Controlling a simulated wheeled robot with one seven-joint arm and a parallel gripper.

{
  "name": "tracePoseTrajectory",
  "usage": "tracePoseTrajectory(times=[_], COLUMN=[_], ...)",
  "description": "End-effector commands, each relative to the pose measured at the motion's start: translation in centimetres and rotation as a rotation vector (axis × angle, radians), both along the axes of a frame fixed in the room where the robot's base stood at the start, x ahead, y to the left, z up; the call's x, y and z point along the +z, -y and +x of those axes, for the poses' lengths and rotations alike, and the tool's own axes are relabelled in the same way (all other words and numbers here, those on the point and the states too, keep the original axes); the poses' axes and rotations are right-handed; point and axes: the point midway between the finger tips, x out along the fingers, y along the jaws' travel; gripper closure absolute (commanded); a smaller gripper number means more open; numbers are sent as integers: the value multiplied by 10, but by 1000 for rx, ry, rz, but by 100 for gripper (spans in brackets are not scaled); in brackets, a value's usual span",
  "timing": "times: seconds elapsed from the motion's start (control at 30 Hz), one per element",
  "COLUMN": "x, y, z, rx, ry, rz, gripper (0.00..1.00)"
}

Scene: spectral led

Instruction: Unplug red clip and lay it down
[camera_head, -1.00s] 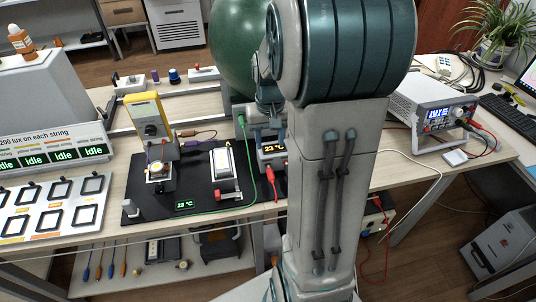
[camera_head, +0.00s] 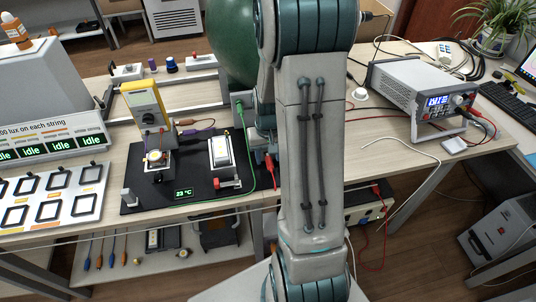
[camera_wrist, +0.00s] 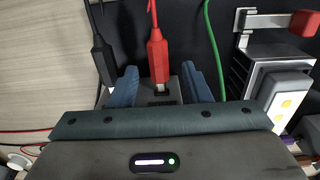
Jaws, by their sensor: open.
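The red clip (camera_wrist: 157,52) stands in the middle of the wrist view, its red lead running up out of the picture. Its metal end meets a grey block (camera_wrist: 160,95) partly hidden by my gripper body. My gripper (camera_wrist: 162,78) is open, with one blue-grey finger on each side of the clip and a visible gap to both. In the head view the red clip (camera_head: 270,164) shows at the right edge of the black mat, just left of my arm. My gripper is hidden behind my arm there.
A black clip (camera_wrist: 102,56) with its lead is close left of my left finger. A green cable (camera_wrist: 212,40) runs just right of the right finger. A fixture with a red-ended lever (camera_wrist: 302,22) is further right. A power supply (camera_head: 420,95) stands on the right table.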

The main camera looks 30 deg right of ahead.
Motion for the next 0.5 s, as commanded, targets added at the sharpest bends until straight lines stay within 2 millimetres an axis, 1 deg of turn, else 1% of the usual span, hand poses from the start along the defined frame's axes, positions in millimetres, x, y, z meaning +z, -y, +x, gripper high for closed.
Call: tracePoseTrajectory(times=[0.03,0.07,0.1,0.17,0.2,0.27,0.3,0.33,0.37,0.5], x=[0,0,0,0,0,0,0,0,0,0], y=[0,0,0,0,0,0,0,0,0,0], z=[0,0,0,0,0,0,0,0,0,0], rx=[0,0,0,0,0,0,0,0,0,0], ry=[0,0,0,0,0,0,0,0,0,0], rz=[0,0,0,0,0,0,0,0,0,0], gripper=[56,59,70,87,98,100,86,94,100,100])
